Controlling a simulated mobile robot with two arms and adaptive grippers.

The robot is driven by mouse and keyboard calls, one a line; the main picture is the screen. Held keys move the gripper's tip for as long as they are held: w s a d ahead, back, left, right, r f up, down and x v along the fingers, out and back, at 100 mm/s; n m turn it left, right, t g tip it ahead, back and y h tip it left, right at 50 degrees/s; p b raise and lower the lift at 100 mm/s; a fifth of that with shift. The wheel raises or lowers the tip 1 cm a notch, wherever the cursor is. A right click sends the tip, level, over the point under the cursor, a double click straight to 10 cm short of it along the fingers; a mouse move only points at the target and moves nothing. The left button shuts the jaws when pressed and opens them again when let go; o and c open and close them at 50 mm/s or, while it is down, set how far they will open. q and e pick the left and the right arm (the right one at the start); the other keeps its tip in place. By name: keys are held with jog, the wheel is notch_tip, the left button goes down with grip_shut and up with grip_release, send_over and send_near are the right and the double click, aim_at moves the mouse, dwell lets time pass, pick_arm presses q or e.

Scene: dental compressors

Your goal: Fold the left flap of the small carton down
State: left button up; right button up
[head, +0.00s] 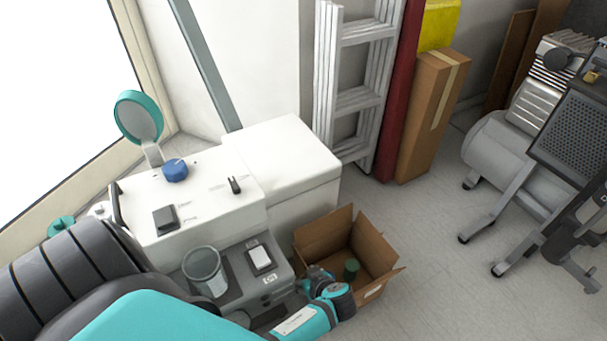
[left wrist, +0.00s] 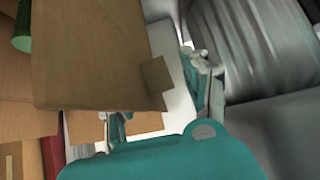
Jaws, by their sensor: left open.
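The small carton (head: 372,244) stands open on the floor beside the white cabinet in the head view. A green cylinder (head: 351,268) is inside it; a green thing also shows at the upper left of the left wrist view (left wrist: 22,30). My left gripper (head: 318,278) is at the carton's near left side and hides part of that side, including most of any left flap. In the left wrist view a brown cardboard panel (left wrist: 95,55) reaches in front of my left gripper (left wrist: 155,88), whose fingers are spread apart. I cannot tell whether they touch the cardboard. My right gripper is not seen.
The white cabinet (head: 290,155) and a grey unit with a clear cup (head: 204,272) stand close left of the carton. A ladder (head: 358,100) and a tall box (head: 430,115) stand behind. A compressor (head: 515,150) is at right. Floor between (head: 430,225) is clear.

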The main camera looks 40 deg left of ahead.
pick_arm(q)
jog(key=shift+c, duration=0.4)
grip_shut()
jog(key=shift+w+d+r+m+g, duration=0.15)
jog(key=shift+w+m+g, duration=0.2)
jog(key=shift+g, duration=0.25)
jog(key=shift+w+m+g+y, duration=0.1)
jog(key=shift+m+g+y, duration=0.15)
jog(key=shift+g+y, duration=0.2)
jog(key=shift+o, duration=0.4)
grip_release()
